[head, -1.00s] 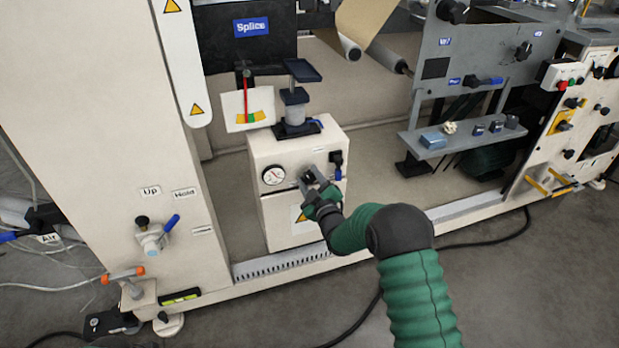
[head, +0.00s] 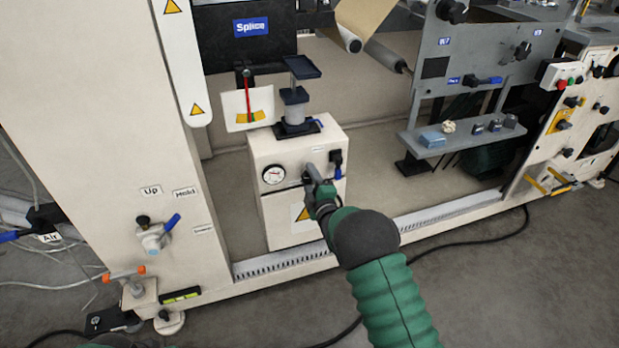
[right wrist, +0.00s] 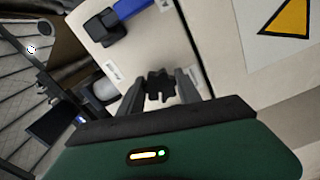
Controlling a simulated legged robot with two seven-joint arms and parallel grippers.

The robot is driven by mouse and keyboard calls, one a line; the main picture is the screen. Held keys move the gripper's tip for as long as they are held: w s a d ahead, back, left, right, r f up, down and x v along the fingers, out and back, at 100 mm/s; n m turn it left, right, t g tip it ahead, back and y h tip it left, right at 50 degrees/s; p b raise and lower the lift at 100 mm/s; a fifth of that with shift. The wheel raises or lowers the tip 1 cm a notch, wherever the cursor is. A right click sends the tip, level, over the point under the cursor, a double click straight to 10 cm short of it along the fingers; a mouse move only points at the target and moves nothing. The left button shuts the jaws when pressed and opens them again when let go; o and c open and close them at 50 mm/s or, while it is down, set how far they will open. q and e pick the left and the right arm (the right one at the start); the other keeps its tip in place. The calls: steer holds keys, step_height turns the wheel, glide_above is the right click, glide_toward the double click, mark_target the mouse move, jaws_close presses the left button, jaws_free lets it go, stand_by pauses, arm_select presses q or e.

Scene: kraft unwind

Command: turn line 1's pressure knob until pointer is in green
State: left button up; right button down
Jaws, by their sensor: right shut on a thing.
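The pressure knob (right wrist: 160,88) is a dark, ridged knob on the front of a cream box (head: 264,220). My right gripper (head: 311,172) is shut on it, one finger on each side in the right wrist view (right wrist: 160,92). The gripper and wrist mostly hide the knob in the head view. A round white dial gauge (head: 272,175) is left of the gripper; its needle is too small to read surely. Above stands a white card (head: 234,104) with a red pointer (head: 248,95) and a coloured scale. My left gripper is out of view.
A black fitting with a blue lever (head: 337,160) sits just right of my right gripper. A warning label (head: 303,212) is below it. A grey shelf (head: 465,142) with small blocks is farther right. A black cable (head: 480,240) crosses the floor.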

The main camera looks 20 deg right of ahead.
steer(key=shift+a+f, duration=0.15)
steer(key=shift+f, duration=0.15)
steer(key=c, duration=1.1)
jaws_free()
steer(key=shift+o, duration=1.2)
steer(key=shift+r, duration=0.15)
steer(key=shift+s, duration=0.1)
